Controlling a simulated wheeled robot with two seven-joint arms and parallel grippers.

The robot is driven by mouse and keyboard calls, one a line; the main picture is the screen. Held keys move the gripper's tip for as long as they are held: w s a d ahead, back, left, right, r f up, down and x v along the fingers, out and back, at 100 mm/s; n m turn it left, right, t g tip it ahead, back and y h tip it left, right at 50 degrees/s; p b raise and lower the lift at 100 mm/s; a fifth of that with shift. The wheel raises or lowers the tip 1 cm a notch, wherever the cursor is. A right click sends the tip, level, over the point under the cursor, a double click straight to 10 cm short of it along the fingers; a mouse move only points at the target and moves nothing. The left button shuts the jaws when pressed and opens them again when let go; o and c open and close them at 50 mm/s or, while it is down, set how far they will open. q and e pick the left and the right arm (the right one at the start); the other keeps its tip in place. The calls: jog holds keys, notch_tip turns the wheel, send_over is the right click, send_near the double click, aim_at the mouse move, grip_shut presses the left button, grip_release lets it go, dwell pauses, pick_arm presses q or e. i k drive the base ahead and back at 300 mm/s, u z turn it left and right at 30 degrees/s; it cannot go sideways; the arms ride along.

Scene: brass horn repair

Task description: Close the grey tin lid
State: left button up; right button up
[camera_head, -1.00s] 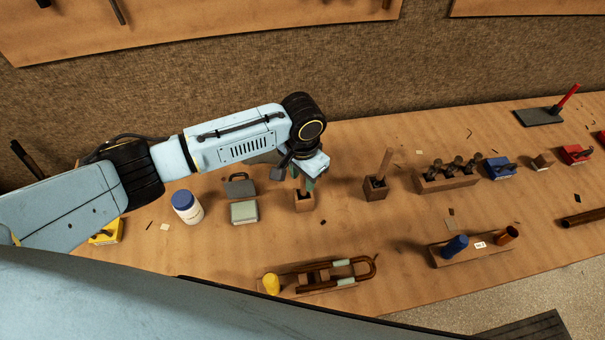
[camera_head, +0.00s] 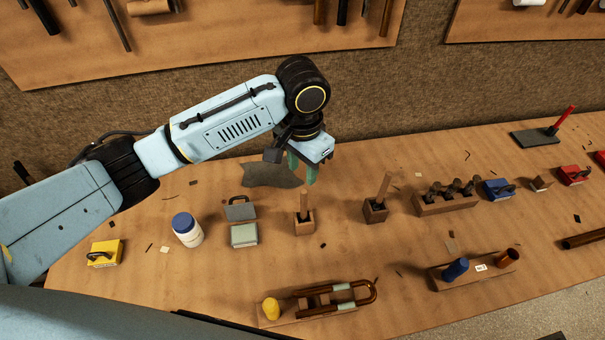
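The grey tin (camera_head: 244,236) sits on the bench left of centre, with a pale, light-green top face showing. Its dark grey lid (camera_head: 240,212), with a handle, stands raised at the tin's far edge, so the tin looks open. My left gripper (camera_head: 302,178) is above the bench, to the right of and farther back than the lid. Its two greenish fingers are apart, with nothing seen between them. It touches neither the tin nor the lid. My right gripper is out of view.
A wooden block with an upright handle (camera_head: 304,222) stands right of the tin. A white jar with a blue cap (camera_head: 187,230) and a yellow box (camera_head: 104,253) are to the left. A grey cloth-like patch (camera_head: 270,175) lies behind.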

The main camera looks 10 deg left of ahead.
aim_at(245, 210)
jog(key=u, duration=1.05)
jog(key=k, duration=0.5)
